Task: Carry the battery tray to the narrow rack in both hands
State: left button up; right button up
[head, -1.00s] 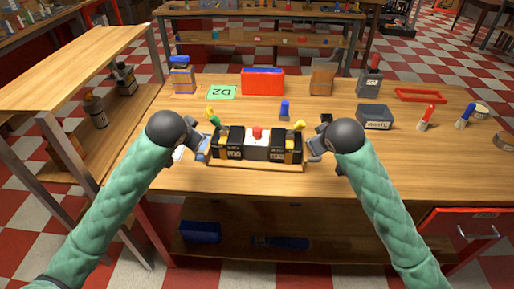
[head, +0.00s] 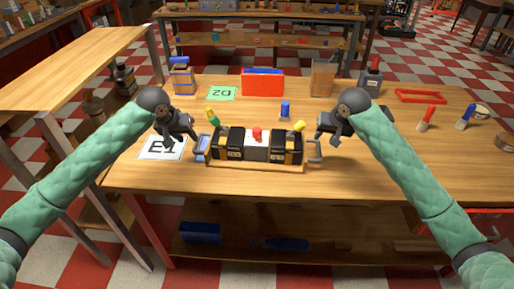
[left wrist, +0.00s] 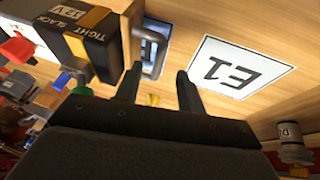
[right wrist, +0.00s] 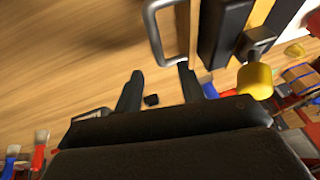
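The battery tray (head: 255,165) rests on the workbench, carrying black batteries (head: 229,148), a white block with a red knob (head: 257,146) and yellow- and green-topped parts. A metal handle stands at each end; the left wrist view shows the left handle (left wrist: 153,50), the right wrist view the right handle (right wrist: 168,38). My left gripper (head: 176,136) is open, empty and apart from the left handle, above and left of it. My right gripper (head: 330,132) is open, empty and apart from the right handle, above and right of it. I cannot tell which unit is the narrow rack.
A white E1 card (head: 161,148) lies left of the tray and a green D2 card (head: 221,93) behind it. A red bin (head: 262,83), blue item (head: 285,110) and brushes (head: 426,118) stand on the bench (head: 370,180). A wooden shelf unit (head: 75,65) stands at left.

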aim_at(195, 145)
dwell(0.3)
pick_arm(q)
jog(key=shift+x, duration=3.9)
pick_arm(e)
jog(key=shift+x, duration=3.95)
pick_arm(q)
grip_shut()
pick_arm(e)
grip_shut()
pick_arm(q)
jog(key=shift+a+r, duration=0.1)
pick_arm(e)
jog(key=shift+r, duration=0.1)
